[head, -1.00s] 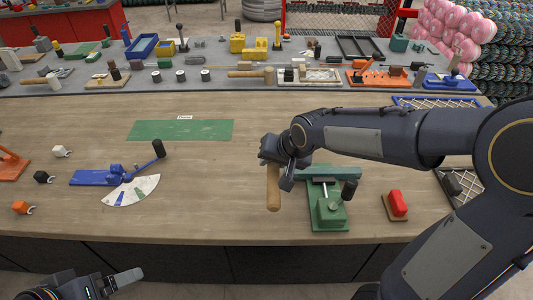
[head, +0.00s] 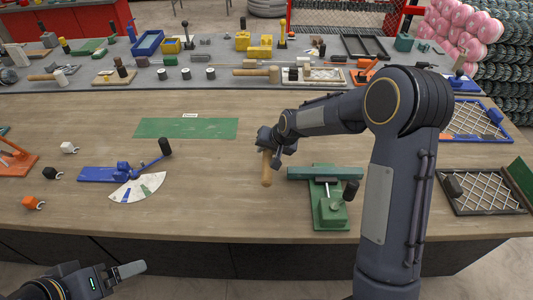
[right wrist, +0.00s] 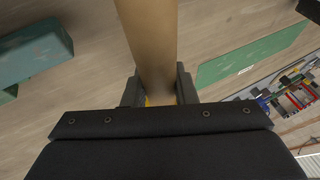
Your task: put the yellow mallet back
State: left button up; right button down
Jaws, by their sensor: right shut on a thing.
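My right gripper (head: 272,145) is shut on a light wooden handle (head: 266,170), held upright above the table, left of a green clamp fixture (head: 333,208). In the right wrist view the handle (right wrist: 153,40) runs up from between the fingers. A small bit of yellow shows between the fingers; the rest of the mallet's head is hidden by the gripper. A flat green mat (head: 186,128) with a small white label lies behind and to the left; it is bare. My left gripper (head: 125,270) is low at the front left, apart from everything; its jaws are unclear.
A blue lever tool (head: 123,172) with a white fan-shaped scale lies at left, near small hooked blocks (head: 50,173). Framed mesh panels (head: 483,190) lie at right. A grey back shelf (head: 215,82) carries many tools, including another wooden mallet (head: 257,72).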

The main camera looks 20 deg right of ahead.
jog(key=f, duration=0.2)
jog(key=w+f, duration=0.1)
jog(key=shift+w+f, duration=0.2)
jog(key=shift+f, duration=0.3)
jog(key=shift+f, duration=0.2)
jog(key=c, duration=1.2)
grip_release()
jog(key=shift+s, duration=0.1)
jog(key=shift+o, duration=0.2)
